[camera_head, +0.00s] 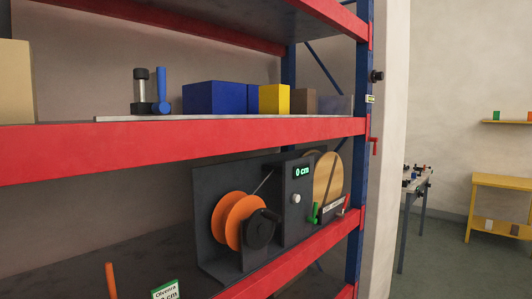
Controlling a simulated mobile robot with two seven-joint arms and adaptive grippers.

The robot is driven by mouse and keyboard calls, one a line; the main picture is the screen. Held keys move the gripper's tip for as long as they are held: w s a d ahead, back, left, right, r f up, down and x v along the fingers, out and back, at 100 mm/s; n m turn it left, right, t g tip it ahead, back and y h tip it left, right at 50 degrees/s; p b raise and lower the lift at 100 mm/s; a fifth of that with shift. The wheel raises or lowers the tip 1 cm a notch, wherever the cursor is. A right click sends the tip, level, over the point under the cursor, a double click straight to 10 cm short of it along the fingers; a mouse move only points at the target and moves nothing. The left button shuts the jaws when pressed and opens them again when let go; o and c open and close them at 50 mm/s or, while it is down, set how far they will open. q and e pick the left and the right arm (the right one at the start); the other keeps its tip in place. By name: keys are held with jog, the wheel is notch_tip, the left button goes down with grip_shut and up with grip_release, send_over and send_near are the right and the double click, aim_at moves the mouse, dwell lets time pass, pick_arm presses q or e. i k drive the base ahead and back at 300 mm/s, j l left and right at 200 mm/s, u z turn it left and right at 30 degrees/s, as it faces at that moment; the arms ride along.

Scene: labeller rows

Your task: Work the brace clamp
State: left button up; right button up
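No part is clearly marked as the brace clamp. On the blue rack upright (361,190) at the right end of the shelving, a small red handle (375,145) sticks out to the right, below a small pale label (370,99). A black knob (376,76) sits higher on the same upright. I cannot tell which of these belongs to the clamp. Neither of my grippers is in view.
The upper shelf (70,147) holds blue boxes (215,97), a yellow box (274,99) and a blue-handled tool (161,90). Below stands a machine with an orange reel (239,220) and a "0 cm" display (301,171). A workbench (416,186) and yellow table (499,181) stand at right.

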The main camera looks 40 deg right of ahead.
aim_at(375, 140)
jog(key=z, duration=1.8)
jog(key=i+j+z, duration=0.25)
jog(key=i, duration=0.2)
jog(key=i+j+z, duration=0.2)
jog(key=i, duration=0.25)
jog(key=i+l+z, duration=0.25)
jog(key=i, duration=0.7)
jog(key=j, duration=0.1)
